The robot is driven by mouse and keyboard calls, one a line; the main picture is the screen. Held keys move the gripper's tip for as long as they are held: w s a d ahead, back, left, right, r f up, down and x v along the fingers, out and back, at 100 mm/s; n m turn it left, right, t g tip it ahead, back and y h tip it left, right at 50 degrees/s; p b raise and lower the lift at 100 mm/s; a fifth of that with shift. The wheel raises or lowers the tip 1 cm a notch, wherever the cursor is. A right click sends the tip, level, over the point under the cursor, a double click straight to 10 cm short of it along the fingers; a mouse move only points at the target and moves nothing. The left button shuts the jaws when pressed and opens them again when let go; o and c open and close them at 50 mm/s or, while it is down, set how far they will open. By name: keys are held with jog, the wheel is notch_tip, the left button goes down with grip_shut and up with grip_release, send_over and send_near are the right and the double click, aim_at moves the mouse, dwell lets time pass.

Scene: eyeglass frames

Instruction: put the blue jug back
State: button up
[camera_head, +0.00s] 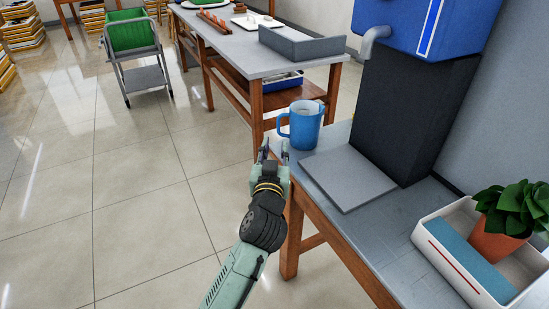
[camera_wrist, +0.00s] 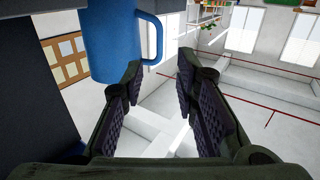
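The blue jug (camera_head: 308,124) stands upright at the far left corner of the grey bench (camera_head: 400,215), with its handle toward the left. In the wrist view the jug (camera_wrist: 108,45) fills the upper left, its handle just beyond and between the fingertips. My gripper (camera_head: 273,150) is just in front of the jug at the bench's left edge. Its fingers (camera_wrist: 160,70) are apart and nothing is held between them. I cannot tell whether a finger touches the jug.
A flat grey plate (camera_head: 345,180) lies before a dark column (camera_head: 412,120) carrying a blue tank (camera_head: 400,22) with a grey spout (camera_head: 372,42). A white tray (camera_head: 440,258) with a potted plant (camera_head: 500,235) is at right. Another table (camera_head: 235,50) stands behind; open floor lies left.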

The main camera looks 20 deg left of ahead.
jog(key=shift+s+d, duration=0.2)
jog(key=shift+s, duration=0.25)
